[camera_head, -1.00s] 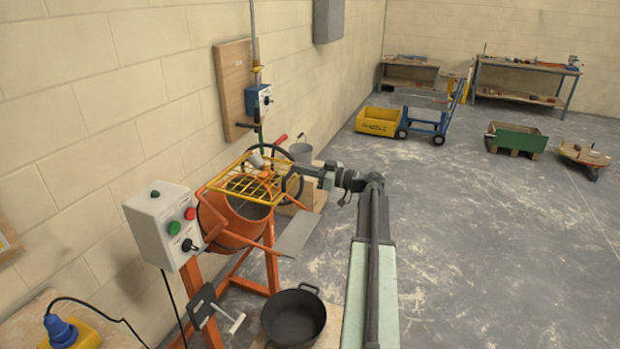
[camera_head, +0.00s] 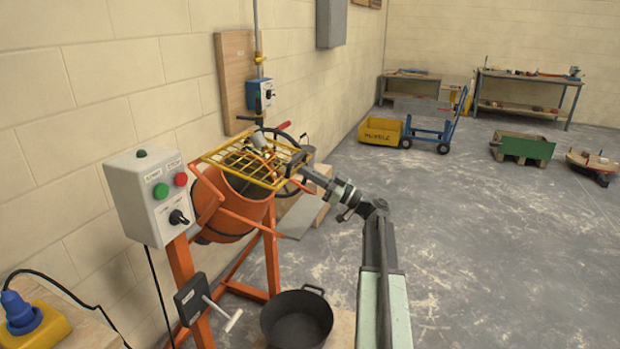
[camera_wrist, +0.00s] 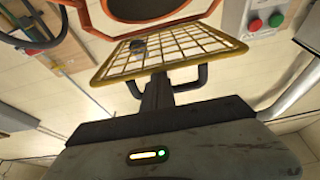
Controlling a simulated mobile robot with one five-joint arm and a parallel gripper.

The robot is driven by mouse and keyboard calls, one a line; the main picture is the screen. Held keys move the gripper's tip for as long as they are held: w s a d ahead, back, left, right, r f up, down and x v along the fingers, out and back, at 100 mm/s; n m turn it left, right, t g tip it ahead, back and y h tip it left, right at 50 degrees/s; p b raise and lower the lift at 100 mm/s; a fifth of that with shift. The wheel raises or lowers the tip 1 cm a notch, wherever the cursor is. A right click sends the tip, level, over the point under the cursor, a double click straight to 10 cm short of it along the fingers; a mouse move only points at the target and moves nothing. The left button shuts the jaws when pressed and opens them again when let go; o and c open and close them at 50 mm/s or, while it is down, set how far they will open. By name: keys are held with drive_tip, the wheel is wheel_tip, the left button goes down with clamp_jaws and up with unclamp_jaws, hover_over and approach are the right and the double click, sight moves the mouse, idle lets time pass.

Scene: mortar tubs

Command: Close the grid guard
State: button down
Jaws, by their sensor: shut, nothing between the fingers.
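The grid guard (camera_head: 238,174) is a yellow wire frame over the mouth of the orange mixer drum (camera_head: 239,213). It stands tilted, with a gap to the drum rim on the near side. In the wrist view the guard (camera_wrist: 190,48) spans the upper middle, below the drum's round opening (camera_wrist: 146,8). A dark bar handle (camera_wrist: 190,86) sticks out from the guard's edge. My gripper (camera_head: 304,170) is shut and empty at the guard's right edge. In the wrist view my gripper (camera_wrist: 157,84) lies across the handle; whether they touch I cannot tell.
A grey control box (camera_head: 147,198) with green and red buttons stands left of the drum. A black tub (camera_head: 297,318) is on the floor below. A blue switch box (camera_head: 260,95) hangs on the wall behind.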

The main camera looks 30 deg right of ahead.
drive_tip(key=f+b, duration=0.1)
drive_tip(key=f, duration=0.1)
drive_tip(key=w+a+f+b, duration=0.1)
drive_tip(key=f+b, duration=0.2)
drive_tip(key=f, duration=0.1)
drive_tip(key=shift+w+a+f+b, duration=0.1)
drive_tip(key=shift+w+a+b, duration=0.15)
drive_tip(key=shift+b, duration=0.15)
drive_tip(key=shift+w+a+f+b, duration=0.1)
drive_tip(key=shift+w+f+b, duration=0.15)
drive_tip(key=shift+f+b, duration=0.35)
drive_tip(key=shift+w+a+f+b, duration=0.1)
drive_tip(key=shift+w+f+b, duration=0.15)
drive_tip(key=shift+f+b, duration=0.35)
drive_tip(key=shift+f, duration=0.1)
idle(0.5)
drive_tip(key=r+p, duration=0.1)
drive_tip(key=s+r+p, duration=0.1)
drive_tip(key=d+r+p, duration=0.1)
drive_tip(key=shift+s+d+r, duration=0.1)
drive_tip(key=shift+s+r, duration=0.05)
drive_tip(key=shift+s, duration=0.15)
drive_tip(key=f+b+v, duration=0.1)
drive_tip(key=b+v, duration=0.4)
drive_tip(key=v, duration=0.6)
drive_tip(key=shift+w+f, duration=0.3)
drive_tip(key=shift+w, duration=0.05)
